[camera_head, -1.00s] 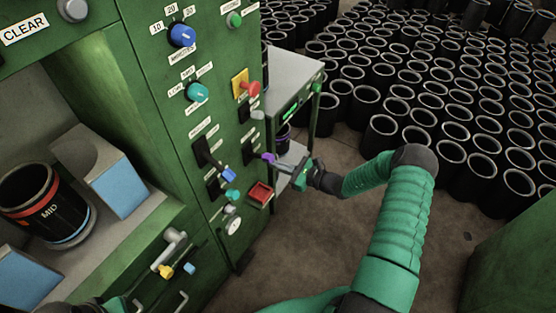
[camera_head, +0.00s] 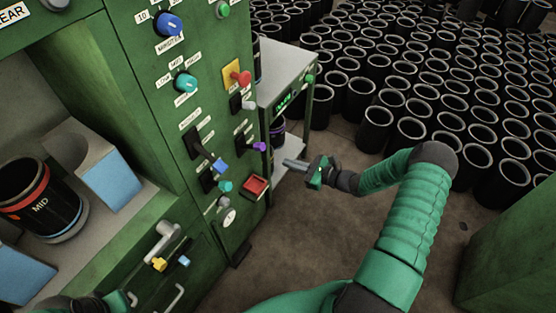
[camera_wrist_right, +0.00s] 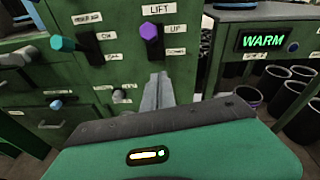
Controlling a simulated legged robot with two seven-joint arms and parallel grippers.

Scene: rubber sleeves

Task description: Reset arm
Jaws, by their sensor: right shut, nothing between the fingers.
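My right gripper (camera_head: 288,163) is shut and empty, in front of the green control panel's right side. In the right wrist view its fingertips (camera_wrist_right: 159,78) point at the panel, just below the purple lever (camera_wrist_right: 151,38) marked LIFT. The lever also shows in the head view (camera_head: 259,146), left of the fingertips with a gap between. The lever's knob is beside the UP label in the wrist view. My left gripper (camera_head: 115,301) shows only in part at the bottom left edge of the head view; its fingers cannot be made out.
The green panel (camera_head: 225,120) carries several knobs, levers and a red button (camera_head: 243,77). A grey-topped stand (camera_head: 284,68) with a green display is beside it; the display reads WARM (camera_wrist_right: 263,41). A MID sleeve (camera_head: 38,200) sits in the left bay. Many black sleeves fill the floor behind.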

